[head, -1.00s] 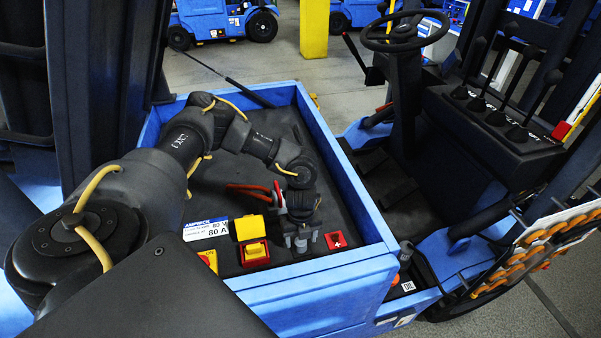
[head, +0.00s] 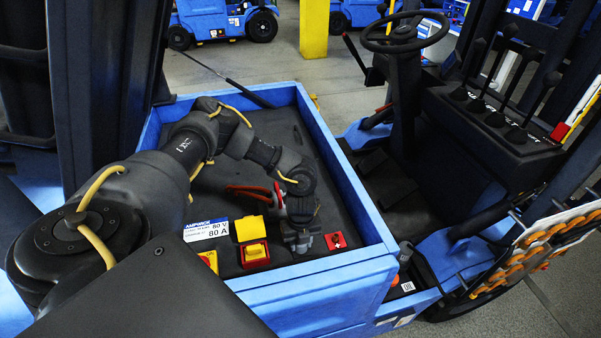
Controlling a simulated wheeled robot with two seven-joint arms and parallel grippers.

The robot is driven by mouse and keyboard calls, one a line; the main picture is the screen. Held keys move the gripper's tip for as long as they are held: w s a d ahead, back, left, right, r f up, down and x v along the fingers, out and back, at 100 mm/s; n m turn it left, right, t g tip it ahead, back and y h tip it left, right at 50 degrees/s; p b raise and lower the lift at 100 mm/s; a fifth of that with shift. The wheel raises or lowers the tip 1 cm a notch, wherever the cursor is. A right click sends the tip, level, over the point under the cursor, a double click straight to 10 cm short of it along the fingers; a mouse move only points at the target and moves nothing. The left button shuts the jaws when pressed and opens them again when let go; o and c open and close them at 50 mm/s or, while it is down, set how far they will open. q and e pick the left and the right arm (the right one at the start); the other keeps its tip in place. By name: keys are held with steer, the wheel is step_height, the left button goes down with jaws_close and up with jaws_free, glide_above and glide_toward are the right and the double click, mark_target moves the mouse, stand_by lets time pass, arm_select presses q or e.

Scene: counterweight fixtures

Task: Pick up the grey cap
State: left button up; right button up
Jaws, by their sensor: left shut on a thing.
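My left arm reaches over the blue-rimmed dark battery tray, with its left gripper (head: 298,238) pointing down near the tray's front edge. The gripper is shut on a small grey thing at its fingertips, which appears to be the grey cap. The fingers and hand hide most of it, so its shape and whether it touches the surface below cannot be told. My right gripper is not in view.
A yellow and red connector (head: 252,240) stands just left of the gripper, and a red plate with a white cross (head: 335,241) lies just right. Red-handled cable (head: 248,190) lies behind. The tray's blue rim (head: 345,170) bounds the right side. The tray's back is clear.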

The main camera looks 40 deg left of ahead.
arm_select(q)
step_height(320, 180, up, 10)
steer(key=shift+b, duration=1.1)
steer(key=shift+d, duration=0.1)
